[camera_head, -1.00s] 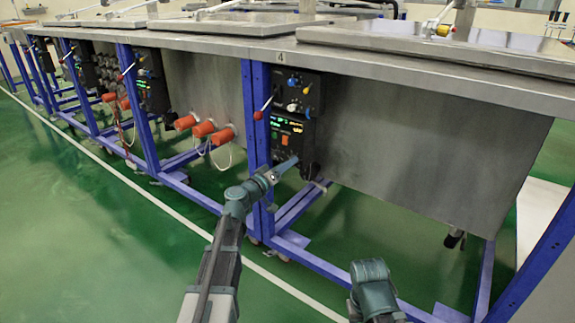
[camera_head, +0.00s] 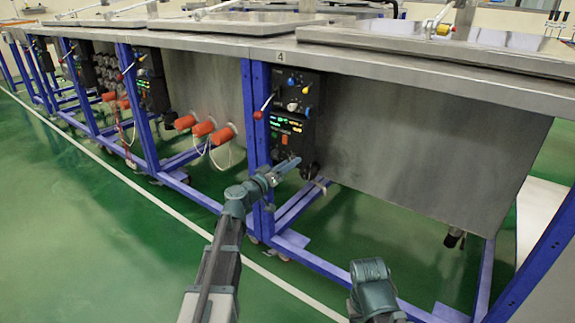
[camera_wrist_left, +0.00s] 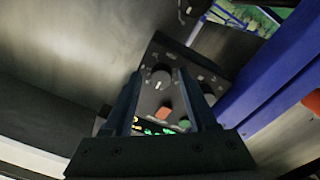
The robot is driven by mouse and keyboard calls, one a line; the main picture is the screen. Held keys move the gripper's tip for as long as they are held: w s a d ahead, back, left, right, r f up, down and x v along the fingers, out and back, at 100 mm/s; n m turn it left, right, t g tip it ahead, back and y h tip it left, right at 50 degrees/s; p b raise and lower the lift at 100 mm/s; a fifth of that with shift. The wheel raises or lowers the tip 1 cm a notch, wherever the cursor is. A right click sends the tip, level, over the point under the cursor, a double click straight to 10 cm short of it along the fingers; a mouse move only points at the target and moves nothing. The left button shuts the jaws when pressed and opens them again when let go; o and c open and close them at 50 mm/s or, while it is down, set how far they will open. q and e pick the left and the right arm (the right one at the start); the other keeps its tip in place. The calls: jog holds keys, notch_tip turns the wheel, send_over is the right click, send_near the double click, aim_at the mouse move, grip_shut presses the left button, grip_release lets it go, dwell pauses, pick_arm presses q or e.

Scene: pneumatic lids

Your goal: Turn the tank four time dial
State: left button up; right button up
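The tank four control panel (camera_head: 291,127) is a black box with lit displays, below the "4" label on the steel edge. My left gripper (camera_head: 292,165) is at the lower part of this panel in the head view. In the left wrist view a round black dial (camera_wrist_left: 160,80) with a white mark shows between the two fingers of my left gripper (camera_wrist_left: 159,74). The fingers are apart, one on each side of the dial. I cannot tell whether they touch it. My right gripper is not in view.
An orange button (camera_wrist_left: 165,112), a green button (camera_wrist_left: 185,122) and lit digits lie near the dial. A red-tipped lever (camera_head: 259,114) sticks out left of the panel. A blue frame post (camera_head: 247,110) stands beside it. Green floor (camera_head: 100,240) is open in front.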

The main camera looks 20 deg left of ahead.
pick_arm(q)
jog(key=shift+s+a, duration=0.1)
jog(key=v, duration=1.3)
jog(key=shift+s+a, duration=0.15)
jog(key=shift+s, duration=0.1)
